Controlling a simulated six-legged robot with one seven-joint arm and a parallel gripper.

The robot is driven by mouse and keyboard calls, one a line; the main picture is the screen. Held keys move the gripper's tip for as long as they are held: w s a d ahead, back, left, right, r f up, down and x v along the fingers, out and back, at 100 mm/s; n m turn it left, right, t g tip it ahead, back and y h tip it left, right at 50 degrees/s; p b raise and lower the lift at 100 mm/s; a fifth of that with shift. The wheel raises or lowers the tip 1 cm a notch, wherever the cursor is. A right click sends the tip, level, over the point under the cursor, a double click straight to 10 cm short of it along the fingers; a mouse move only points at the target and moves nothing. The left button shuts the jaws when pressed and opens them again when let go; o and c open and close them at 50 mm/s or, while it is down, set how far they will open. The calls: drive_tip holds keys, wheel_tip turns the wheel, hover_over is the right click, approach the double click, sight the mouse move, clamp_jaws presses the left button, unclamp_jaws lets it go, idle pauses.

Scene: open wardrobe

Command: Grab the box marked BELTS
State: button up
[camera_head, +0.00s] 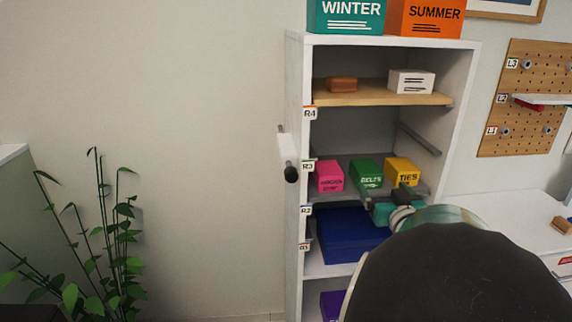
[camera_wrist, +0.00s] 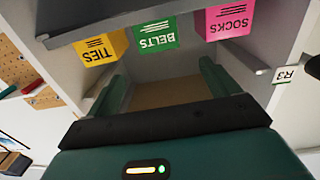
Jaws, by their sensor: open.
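The green BELTS box (camera_head: 366,173) stands on the R3 shelf of the wardrobe, between a pink box and a yellow box. It also shows upside down in the wrist view (camera_wrist: 156,36), with its label facing me. My gripper (camera_head: 376,201) is in front of the shelf, near the lower front of the BELTS box. In the wrist view my gripper (camera_wrist: 164,68) has its two fingers spread wide with nothing between them. The box lies beyond the fingertips, roughly centred between them. The gripper's lower part is hidden behind my arm in the head view.
The pink SOCKS box (camera_wrist: 228,20) and yellow TIES box (camera_head: 402,171) flank it closely. A blue box (camera_head: 350,238) sits below. The wooden R4 shelf (camera_head: 380,99) is above. The wardrobe's side walls (camera_head: 457,115) bound the space; a pegboard (camera_head: 525,105) hangs at right.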

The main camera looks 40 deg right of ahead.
sight(366, 166)
drive_tip(key=x, duration=1.3)
drive_tip(key=shift+w+d+f, duration=0.15)
drive_tip(key=shift+w, duration=0.2)
drive_tip(key=c, duration=1.1)
